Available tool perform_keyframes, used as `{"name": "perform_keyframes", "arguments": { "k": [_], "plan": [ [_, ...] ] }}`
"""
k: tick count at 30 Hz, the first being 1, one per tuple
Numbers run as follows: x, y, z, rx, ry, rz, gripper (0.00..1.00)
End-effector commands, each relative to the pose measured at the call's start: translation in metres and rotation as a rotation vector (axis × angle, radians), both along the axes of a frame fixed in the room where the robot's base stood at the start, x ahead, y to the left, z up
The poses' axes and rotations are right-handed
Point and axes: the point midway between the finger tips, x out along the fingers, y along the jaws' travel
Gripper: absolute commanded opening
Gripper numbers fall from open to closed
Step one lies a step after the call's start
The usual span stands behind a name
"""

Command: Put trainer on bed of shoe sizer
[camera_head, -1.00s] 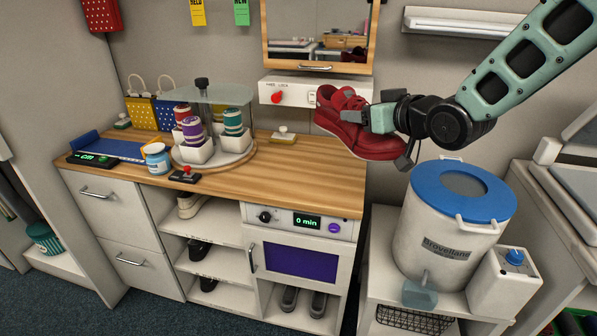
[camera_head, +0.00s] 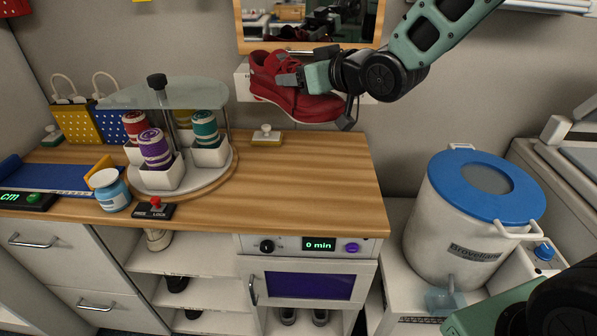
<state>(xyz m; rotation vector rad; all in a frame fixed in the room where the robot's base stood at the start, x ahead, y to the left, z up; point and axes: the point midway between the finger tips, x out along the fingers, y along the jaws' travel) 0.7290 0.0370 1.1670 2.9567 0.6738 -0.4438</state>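A red trainer (camera_head: 305,105) is held in the air above the back of the wooden counter, in front of the wall below the mirror. My gripper (camera_head: 300,78) is shut on its upper, from the right. The shoe sizer (camera_head: 55,179) lies on the counter at the far left. It has a blue bed, an orange upright piece at its right end, and a dark box with a green "cm" display in front. The trainer is well to the right of it. The sizer's left end is cut off by the picture edge.
A round carousel (camera_head: 228,170) with several coloured rolls and a glass top stands between the trainer and the sizer.

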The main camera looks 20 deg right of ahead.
Motion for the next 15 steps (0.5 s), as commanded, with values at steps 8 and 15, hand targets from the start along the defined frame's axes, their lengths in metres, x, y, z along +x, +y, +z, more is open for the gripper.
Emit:
{"name": "perform_keyframes", "arguments": {
  "k": [8,15],
  "plan": [
    [0.0,0.0,-0.075,-0.001,0.006,0.0,0.29],
    [0.0,0.0,-0.131,-0.002,0.005,-0.001,0.29]
  ]
}}
